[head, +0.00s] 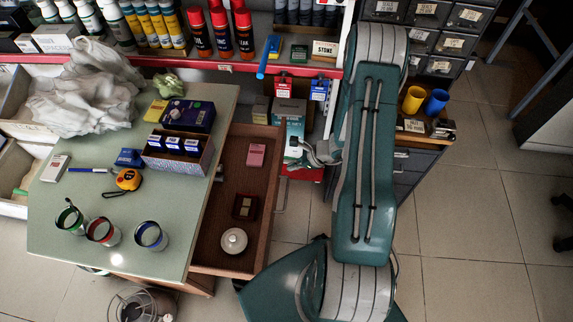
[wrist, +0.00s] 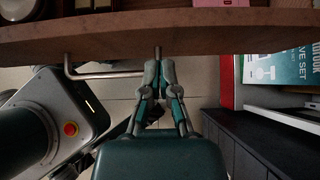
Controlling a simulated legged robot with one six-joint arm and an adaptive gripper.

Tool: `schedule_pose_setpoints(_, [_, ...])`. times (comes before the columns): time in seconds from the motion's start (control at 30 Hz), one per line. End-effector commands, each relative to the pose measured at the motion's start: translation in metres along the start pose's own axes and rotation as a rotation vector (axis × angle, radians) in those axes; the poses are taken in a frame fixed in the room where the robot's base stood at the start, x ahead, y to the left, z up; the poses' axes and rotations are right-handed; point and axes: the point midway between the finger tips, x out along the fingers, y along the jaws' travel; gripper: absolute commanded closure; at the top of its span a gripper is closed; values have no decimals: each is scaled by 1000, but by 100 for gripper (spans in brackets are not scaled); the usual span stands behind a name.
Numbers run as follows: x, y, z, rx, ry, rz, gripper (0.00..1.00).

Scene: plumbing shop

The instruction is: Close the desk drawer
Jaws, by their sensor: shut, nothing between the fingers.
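The desk drawer (head: 227,195) is brown wood and pulled well out from the right side of the green-topped desk (head: 210,125). It holds a pink item (head: 256,155), a dark red box (head: 245,207) and a round white lidded item (head: 233,240). In the wrist view the drawer front (wrist: 230,28) crosses the top, with a metal bar handle (wrist: 105,74) on it. My gripper (wrist: 157,64) is shut and empty, its tips close to the drawer front at the handle's right end. I cannot tell whether they touch. In the head view my gripper (head: 318,152) is outside the drawer.
Desktop items include a white cloth (head: 85,95), a tape measure (head: 127,180) and several ringed cups. A shelf with bottles (head: 220,30) stands behind, and a dark drawer cabinet (head: 405,170) to the right.

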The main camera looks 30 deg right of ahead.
Motion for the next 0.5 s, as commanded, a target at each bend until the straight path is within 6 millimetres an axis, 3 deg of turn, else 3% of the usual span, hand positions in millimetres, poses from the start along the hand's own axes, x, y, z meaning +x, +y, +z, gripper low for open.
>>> schedule_pose_setpoints(0.2, [13, 1, 14, 0, 1, 2, 100])
schedule_pose_setpoints(0.5, [14, 0, 15, 1, 1, 1, 100])
